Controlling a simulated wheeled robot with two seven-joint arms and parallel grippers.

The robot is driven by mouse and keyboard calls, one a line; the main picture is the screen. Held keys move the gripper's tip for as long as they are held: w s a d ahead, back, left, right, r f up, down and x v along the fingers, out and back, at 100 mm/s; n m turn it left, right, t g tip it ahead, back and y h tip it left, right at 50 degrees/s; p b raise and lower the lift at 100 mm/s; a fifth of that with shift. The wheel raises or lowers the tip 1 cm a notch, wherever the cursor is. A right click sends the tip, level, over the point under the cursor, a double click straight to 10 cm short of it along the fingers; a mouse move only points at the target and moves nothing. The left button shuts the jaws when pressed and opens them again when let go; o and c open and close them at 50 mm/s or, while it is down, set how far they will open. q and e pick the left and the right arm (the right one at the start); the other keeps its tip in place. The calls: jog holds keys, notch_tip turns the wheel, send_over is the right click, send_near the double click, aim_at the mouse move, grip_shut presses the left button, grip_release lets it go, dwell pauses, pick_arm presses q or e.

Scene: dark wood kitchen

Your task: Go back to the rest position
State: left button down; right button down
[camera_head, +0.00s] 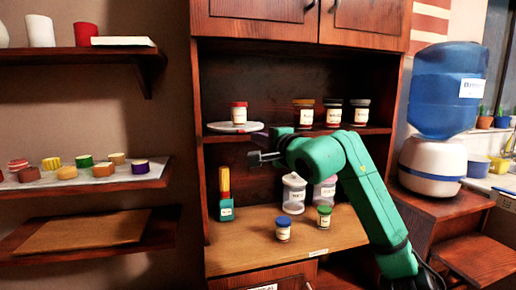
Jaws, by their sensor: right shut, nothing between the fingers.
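My right gripper (258,158) is at the end of my green right arm, which reaches in from the lower right. It is shut and empty, pointing left in front of the open cabinet, just below the upper shelf. A jar with a red lid (239,113) stands on a white round plate (228,127) on that shelf, above and left of the gripper. The gripper looks apart from both. My left gripper is not in view.
Several lidded jars (333,112) stand on the upper cabinet shelf (385,130). Below are a green-and-yellow bottle (225,195), canisters (293,193), a blue-lidded jar (283,229) and a green-lidded jar (324,217). A water dispenser (446,92) stands right; wall shelves (75,186) are left.

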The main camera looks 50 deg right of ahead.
jog(key=shift+s+a, duration=0.1)
jog(key=shift+a, duration=0.15)
jog(key=shift+a, duration=0.1)
